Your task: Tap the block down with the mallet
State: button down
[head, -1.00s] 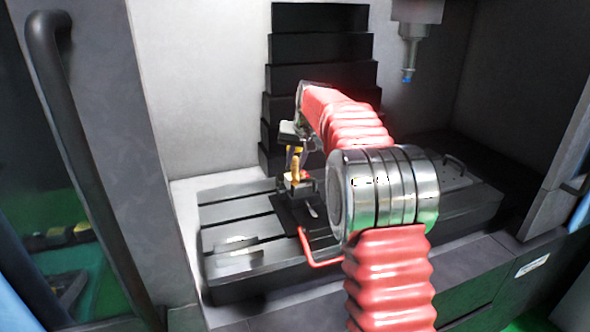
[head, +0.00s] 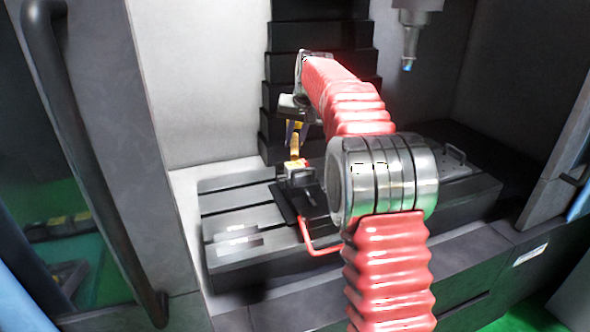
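My gripper (head: 297,131) is at the end of the red-sleeved arm, pointing down above the machine table. A yellow-orange mallet (head: 295,147) hangs upright between its fingers, which look shut on the handle. The mallet's lower end is just above the vise (head: 302,180), or in line with it; I cannot tell if they touch. A small pale and yellow piece, apparently the block (head: 293,164), shows at the vise jaws under the mallet. It is too small to judge its seating.
The vise's red crank handle (head: 318,249) sticks out toward me. The slotted table (head: 235,205) is mostly free at left, with flat metal pieces (head: 238,241) on it. The machine spindle (head: 408,45) hangs at upper right. A door handle (head: 90,150) is at left.

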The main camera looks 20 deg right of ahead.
jog(key=shift+r, duration=0.9)
notch_tip(320, 180, down, 9)
jog(key=shift+f, duration=0.2)
notch_tip(320, 180, up, 5)
jog(key=shift+r, duration=0.2)
dwell(0.4)
